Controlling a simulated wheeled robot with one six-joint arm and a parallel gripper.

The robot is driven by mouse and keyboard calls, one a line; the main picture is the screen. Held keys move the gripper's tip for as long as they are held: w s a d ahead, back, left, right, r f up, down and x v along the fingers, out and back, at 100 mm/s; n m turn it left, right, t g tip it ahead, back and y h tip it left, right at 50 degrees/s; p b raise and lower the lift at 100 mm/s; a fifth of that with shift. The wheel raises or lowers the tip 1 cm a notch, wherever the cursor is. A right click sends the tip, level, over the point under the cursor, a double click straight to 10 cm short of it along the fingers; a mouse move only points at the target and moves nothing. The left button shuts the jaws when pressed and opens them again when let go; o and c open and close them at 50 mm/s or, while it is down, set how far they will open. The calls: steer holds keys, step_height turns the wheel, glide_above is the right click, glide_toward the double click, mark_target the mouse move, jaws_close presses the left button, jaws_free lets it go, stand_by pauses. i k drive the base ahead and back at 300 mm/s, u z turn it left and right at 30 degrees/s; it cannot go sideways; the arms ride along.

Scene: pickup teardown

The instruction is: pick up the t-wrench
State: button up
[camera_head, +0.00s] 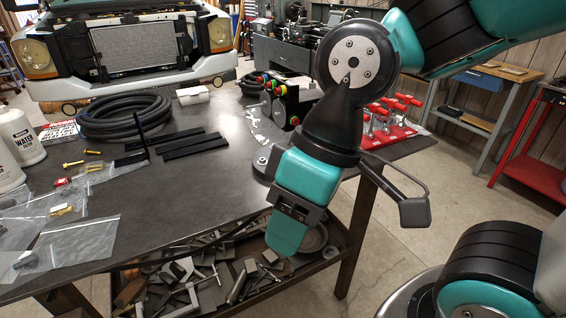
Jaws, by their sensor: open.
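Several T-shaped wrenches with red handles (402,101) stand upright in a red rack (391,133) at the right end of the dark workbench (200,185). Part of this group is hidden behind my arm. My arm hangs down in front of the bench's right edge. My gripper (288,232) is at the low end of the arm, in front of the bench and lower in the picture than the rack. It is open and apart from the wrenches. Its fingertips are hard to make out, and nothing shows held in it.
A coiled black hose (124,118), dark flat bars (190,141), plastic bags (65,250) and white bottles (20,135) lie or stand on the bench. Metal parts fill the lower shelf (345,232). A red cart (530,150) is at right. Floor shows right of the bench.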

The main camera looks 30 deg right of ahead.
mark_target(393, 104)
steer(key=z, duration=1.15)
steer(key=k, duration=0.6)
steer(key=u, duration=0.8)
steer(key=i, duration=1.7)
steer(key=z, duration=0.4)
